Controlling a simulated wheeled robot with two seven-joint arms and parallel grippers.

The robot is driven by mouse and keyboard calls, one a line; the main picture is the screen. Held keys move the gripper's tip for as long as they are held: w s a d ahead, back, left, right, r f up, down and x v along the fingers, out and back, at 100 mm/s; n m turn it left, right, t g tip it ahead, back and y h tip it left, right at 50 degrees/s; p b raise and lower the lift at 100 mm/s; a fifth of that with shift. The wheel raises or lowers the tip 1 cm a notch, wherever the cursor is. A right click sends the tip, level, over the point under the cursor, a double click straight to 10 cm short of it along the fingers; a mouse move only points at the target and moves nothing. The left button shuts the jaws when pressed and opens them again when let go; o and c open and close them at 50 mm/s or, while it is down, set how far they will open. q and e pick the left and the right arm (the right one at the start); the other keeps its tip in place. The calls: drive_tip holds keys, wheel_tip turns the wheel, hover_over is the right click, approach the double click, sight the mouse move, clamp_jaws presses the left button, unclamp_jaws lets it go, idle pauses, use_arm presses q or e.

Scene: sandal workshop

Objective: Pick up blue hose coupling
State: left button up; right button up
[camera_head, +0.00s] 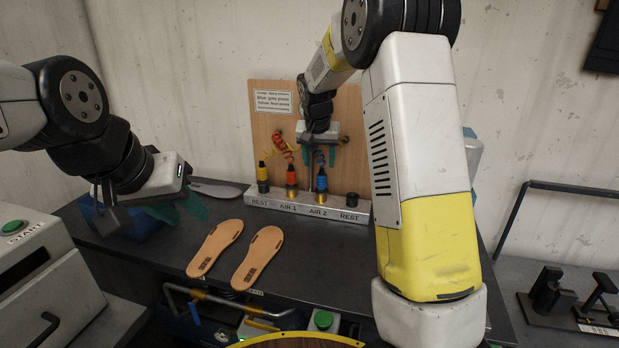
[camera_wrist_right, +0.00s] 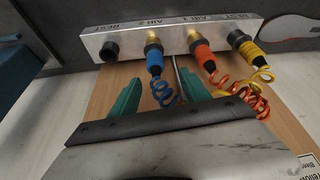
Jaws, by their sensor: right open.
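The blue hose coupling (camera_head: 321,183) stands upright on the AIR 2 port of the grey rail (camera_head: 300,206). In the right wrist view the coupling (camera_wrist_right: 154,60) shows with its blue coiled hose trailing toward my gripper. My right gripper (camera_head: 320,155) is open above the rail. Its green fingers (camera_wrist_right: 160,92) are spread either side of the blue coil, with the coupling beyond their tips; I cannot tell whether they touch the coil. My left gripper (camera_head: 180,209) appears open and empty, low over the left of the bench.
An orange coupling (camera_wrist_right: 204,58) is on AIR 1, beside the blue one, and a yellow coupling (camera_wrist_right: 246,49) is on a REST post. The other REST post (camera_wrist_right: 109,50) is bare. A wooden board (camera_head: 265,125) stands behind. Two insoles (camera_head: 215,248) lie on the dark bench (camera_head: 320,255).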

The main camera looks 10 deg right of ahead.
sight(321, 169)
drive_tip(key=x, duration=0.7)
drive_tip(key=shift+s+d+f, duration=0.1)
drive_tip(key=shift+d, duration=0.2)
clamp_jaws()
